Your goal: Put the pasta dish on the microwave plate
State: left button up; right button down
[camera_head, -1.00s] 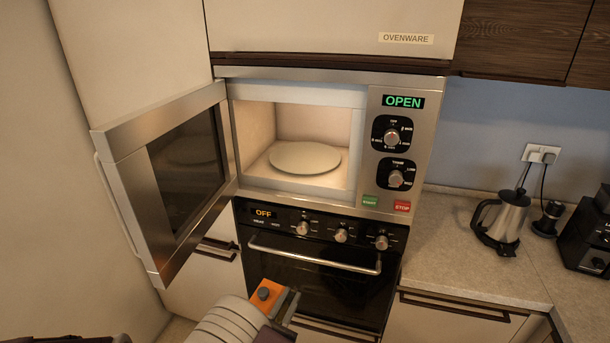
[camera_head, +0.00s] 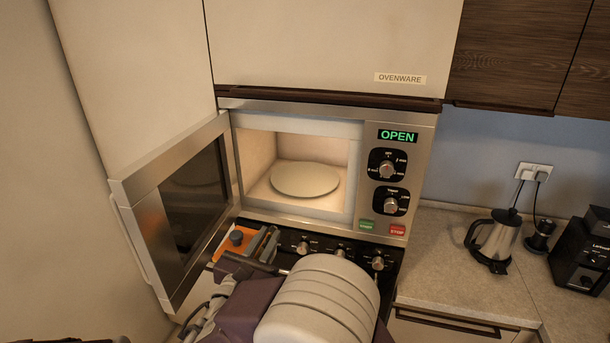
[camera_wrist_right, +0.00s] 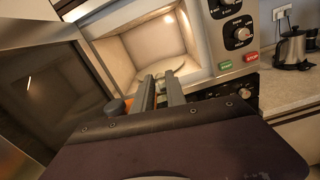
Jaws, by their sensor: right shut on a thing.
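The microwave plate (camera_head: 305,179) is a pale round disc lying empty inside the open microwave (camera_head: 370,225). Its edge also shows behind the fingers in the wrist view (camera_wrist_right: 172,70). The pasta dish (camera_head: 232,245) shows only as an orange part with a dark round knob, between the open door and the oven front, below the microwave opening. My right gripper (camera_head: 262,244) is shut on it; its two grey fingers also show in the wrist view (camera_wrist_right: 160,92). Most of the dish is hidden behind my gripper and arm. My left gripper is not in view.
The microwave door (camera_head: 140,210) stands open to the left, close beside the dish. The oven controls (camera_head: 340,252) lie below the microwave. A kettle (camera_head: 493,240) and a black appliance (camera_head: 585,245) stand on the counter (camera_head: 440,240) at the right.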

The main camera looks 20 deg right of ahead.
aim_at(305, 178)
jog(key=i+l, duration=0.55)
jog(key=i+l+z, duration=0.2)
jog(key=i, duration=0.2)
jog(key=i+l+z, duration=0.1)
jog(key=z, duration=0.25)
jog(key=i, duration=0.1)
